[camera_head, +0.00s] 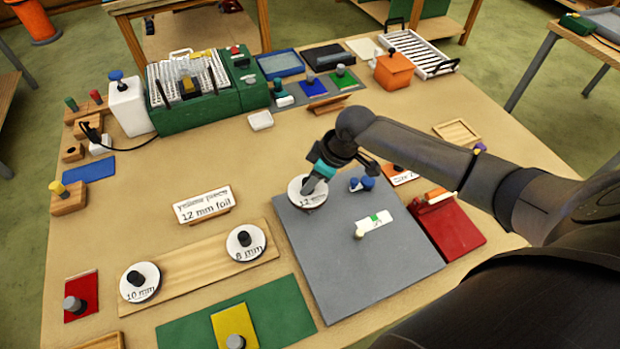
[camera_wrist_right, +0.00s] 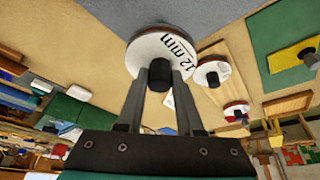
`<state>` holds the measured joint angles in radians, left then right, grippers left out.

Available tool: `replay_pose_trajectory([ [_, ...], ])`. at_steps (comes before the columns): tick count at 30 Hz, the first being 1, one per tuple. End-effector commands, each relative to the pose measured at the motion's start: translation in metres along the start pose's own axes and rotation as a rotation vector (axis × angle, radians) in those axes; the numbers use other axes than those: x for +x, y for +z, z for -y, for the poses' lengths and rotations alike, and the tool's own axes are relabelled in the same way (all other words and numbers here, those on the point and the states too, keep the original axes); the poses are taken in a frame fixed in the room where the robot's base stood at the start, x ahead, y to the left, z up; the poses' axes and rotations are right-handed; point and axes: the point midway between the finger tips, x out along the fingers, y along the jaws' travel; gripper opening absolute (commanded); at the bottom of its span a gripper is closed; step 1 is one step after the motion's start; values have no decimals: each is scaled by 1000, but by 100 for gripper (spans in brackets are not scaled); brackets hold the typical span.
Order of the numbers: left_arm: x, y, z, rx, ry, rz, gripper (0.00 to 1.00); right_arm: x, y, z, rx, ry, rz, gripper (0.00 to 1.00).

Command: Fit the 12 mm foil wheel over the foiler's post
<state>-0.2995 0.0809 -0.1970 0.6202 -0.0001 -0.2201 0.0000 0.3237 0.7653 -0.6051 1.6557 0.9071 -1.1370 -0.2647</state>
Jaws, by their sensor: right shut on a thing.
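The 12 mm foil wheel (camera_head: 308,201), a white disc with a dark knob, is at the back left corner of the grey mat (camera_head: 350,270). My right gripper (camera_head: 311,184) is shut on its knob. In the right wrist view the wheel (camera_wrist_right: 150,52) is beyond the fingertips (camera_wrist_right: 161,75), with its 12 mm lettering showing. I cannot tell whether the wheel touches the mat or hangs above it. I cannot make out the foiler's post for certain. My left gripper is not in view.
The 10 mm wheel (camera_head: 139,289) and 8 mm wheel (camera_head: 244,248) sit on a wooden board (camera_head: 190,267). A red block (camera_head: 455,232) stands right; a green machine (camera_head: 245,85) stands behind.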

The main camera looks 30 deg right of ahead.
Motion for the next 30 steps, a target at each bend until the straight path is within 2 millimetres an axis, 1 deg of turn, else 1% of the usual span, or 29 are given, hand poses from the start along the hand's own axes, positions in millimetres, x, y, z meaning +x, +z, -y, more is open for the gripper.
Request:
replay_pose_trajectory([
  [8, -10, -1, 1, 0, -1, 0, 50, -2, -1, 0, 1, 3, 0, 0],
  [24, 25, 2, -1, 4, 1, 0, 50, 47, 19, 0, 1, 3, 0, 0],
  [30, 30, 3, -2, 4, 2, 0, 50, 54, 22, 0, 0, 4, -1, 0],
])
